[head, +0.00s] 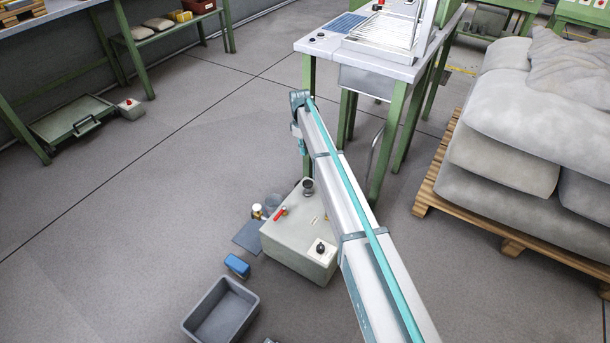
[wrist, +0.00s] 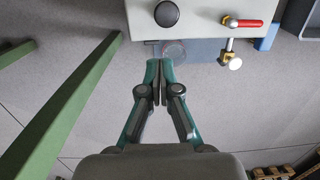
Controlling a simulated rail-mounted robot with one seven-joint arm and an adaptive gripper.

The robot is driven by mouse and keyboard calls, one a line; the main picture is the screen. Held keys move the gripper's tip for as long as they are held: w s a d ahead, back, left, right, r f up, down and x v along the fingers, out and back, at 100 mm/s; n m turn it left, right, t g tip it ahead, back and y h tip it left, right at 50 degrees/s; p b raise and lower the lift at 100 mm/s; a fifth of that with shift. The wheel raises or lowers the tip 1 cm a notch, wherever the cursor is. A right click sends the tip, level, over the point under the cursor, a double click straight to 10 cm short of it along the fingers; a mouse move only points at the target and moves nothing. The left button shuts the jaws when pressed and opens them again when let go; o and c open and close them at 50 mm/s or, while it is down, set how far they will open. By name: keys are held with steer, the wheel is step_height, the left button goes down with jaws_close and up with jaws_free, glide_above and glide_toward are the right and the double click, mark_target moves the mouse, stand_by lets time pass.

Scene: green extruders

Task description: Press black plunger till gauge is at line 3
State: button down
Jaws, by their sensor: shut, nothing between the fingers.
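A pale grey-green box (head: 295,240) stands on the floor in the head view. A black plunger knob (head: 320,248) sits on a white plate at its near right corner. A round dark-topped fitting (head: 308,187), perhaps the gauge, stands at the box's far edge; a round dark part also shows in the wrist view (wrist: 166,14). No gauge reading or line 3 is legible. My gripper (wrist: 156,62) is shut and empty, its fingertips apart from the box edge in the wrist view. In the head view my gripper is small and partly hidden by my arm.
A red handle (wrist: 243,22) and a brass fitting with a white knob (wrist: 235,63) are on the box's side. A grey bin (head: 222,312) and a blue block (head: 237,266) lie nearby. A green-legged table (head: 376,195) stands behind; a pallet (head: 470,215) is right.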

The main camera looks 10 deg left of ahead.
mark_target(307, 182)
steer(key=shift+s+d+r+g, duration=0.1)
steer(key=shift+s+d+g, duration=0.2)
steer(key=shift+s, duration=0.2)
steer(key=f+b, duration=0.1)
steer(key=f, duration=0.3)
steer(key=s+f+b, duration=0.1)
steer(key=f, duration=0.4)
steer(key=d+f+b, duration=0.1)
steer(key=f, duration=0.4)
steer(key=shift+s+b, duration=0.25)
steer(key=shift+b, duration=0.15)
steer(key=shift+f+p, duration=0.45)
steer(key=shift+f, duration=1.55)
